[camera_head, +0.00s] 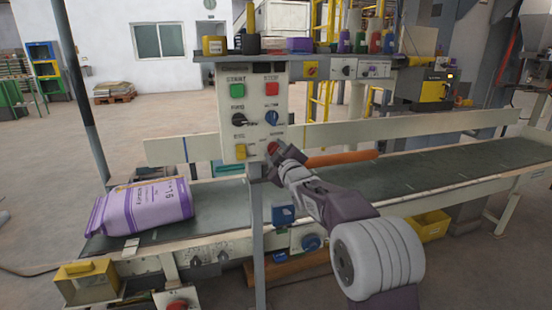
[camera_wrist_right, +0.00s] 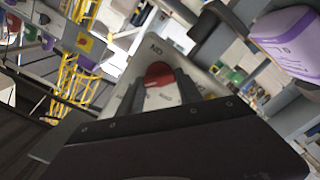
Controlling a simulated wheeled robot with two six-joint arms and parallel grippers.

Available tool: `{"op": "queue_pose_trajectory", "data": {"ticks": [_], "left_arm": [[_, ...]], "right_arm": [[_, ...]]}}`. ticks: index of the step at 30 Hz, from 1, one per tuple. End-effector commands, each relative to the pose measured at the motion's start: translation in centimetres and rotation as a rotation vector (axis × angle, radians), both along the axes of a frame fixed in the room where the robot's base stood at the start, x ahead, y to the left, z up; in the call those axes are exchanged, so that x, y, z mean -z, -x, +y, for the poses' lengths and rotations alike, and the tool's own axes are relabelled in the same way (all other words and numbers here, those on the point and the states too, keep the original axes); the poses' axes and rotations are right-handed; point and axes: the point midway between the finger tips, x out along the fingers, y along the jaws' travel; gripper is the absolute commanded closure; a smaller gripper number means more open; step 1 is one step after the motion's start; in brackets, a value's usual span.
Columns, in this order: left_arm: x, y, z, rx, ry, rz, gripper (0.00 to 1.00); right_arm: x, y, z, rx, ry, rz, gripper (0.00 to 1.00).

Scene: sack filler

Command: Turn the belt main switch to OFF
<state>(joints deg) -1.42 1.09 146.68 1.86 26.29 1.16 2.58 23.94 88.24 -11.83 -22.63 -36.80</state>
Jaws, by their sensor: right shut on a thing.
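A pale control panel (camera_head: 255,112) stands on a post in front of the conveyor belt (camera_head: 400,182). A red rotary switch (camera_head: 272,147) is at its lower right. My right gripper (camera_head: 277,153) reaches it from the lower right and is shut on it. In the right wrist view the red switch (camera_wrist_right: 158,73) sits between the two fingers (camera_wrist_right: 162,92), with an "ON" label upside down beyond it. The fingers hide part of the switch, so I cannot tell its exact setting. My left gripper is not in view.
The panel also has a green button (camera_head: 237,90), a red button (camera_head: 272,88), a black knob (camera_head: 239,119), a blue knob (camera_head: 271,118) and a yellow button (camera_head: 239,152). A purple sack (camera_head: 145,207) lies on the belt at left. A shelf (camera_head: 400,60) with bottles runs above.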

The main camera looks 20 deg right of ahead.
Motion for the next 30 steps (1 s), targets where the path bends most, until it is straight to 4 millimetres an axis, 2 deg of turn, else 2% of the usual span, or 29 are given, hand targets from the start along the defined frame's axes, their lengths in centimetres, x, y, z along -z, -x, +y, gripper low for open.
{"op": "queue_pose_trajectory", "data": {"ticks": [1,15,24,30], "left_arm": [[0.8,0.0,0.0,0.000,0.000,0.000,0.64],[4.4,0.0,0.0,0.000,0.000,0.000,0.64],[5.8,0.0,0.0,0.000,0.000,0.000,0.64],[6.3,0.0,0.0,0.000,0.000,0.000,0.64]], "right_arm": [[0.5,0.0,0.0,-0.001,0.042,-0.002,0.99],[0.6,0.0,0.1,0.000,0.466,-0.016,0.99],[0.5,0.0,0.1,-0.001,0.654,-0.020,0.99],[0.4,0.0,0.1,0.000,0.721,-0.023,0.99]]}}
